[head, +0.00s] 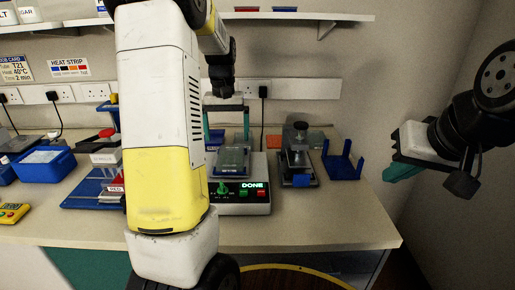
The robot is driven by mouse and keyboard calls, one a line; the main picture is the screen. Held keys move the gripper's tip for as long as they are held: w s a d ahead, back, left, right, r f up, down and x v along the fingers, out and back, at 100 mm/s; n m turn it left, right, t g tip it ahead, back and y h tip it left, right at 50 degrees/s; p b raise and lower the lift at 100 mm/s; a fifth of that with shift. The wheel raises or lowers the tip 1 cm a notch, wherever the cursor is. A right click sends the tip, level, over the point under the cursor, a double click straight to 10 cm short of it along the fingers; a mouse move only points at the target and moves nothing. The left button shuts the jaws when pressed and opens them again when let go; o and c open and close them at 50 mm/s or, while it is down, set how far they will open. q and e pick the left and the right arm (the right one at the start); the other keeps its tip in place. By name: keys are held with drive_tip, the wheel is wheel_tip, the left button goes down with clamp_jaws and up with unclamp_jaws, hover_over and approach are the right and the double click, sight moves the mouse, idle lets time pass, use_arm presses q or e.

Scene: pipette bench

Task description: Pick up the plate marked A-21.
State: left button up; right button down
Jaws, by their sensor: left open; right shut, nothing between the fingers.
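A clear plate (232,161) sits on a white bench device (257,205) whose display reads DONE. I cannot read any A-21 mark on it. My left gripper (227,137) is open, pointing down, its two teal fingers spread above or just behind the plate; I cannot tell whether they touch it. My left arm hides part of the bench left of the device. My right gripper (400,173) is shut and empty, off to the right, beyond the bench's right end.
Right of the device stand a dark press-like tool (299,160) and a blue holder (343,163). At left are a blue tub (45,165), a yellow meter (13,212) and a blue stand (88,197). A shelf (300,16) runs above. The bench's front right is clear.

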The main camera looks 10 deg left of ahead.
sight(230, 155)
use_arm(q)
drive_tip(key=shift+w+f, duration=0.25)
drive_tip(key=shift+f, duration=0.1)
drive_tip(key=f, duration=0.7)
drive_tip(key=shift+d+f, duration=0.2)
drive_tip(key=shift+d, duration=0.15)
drive_tip(key=c, duration=1.4)
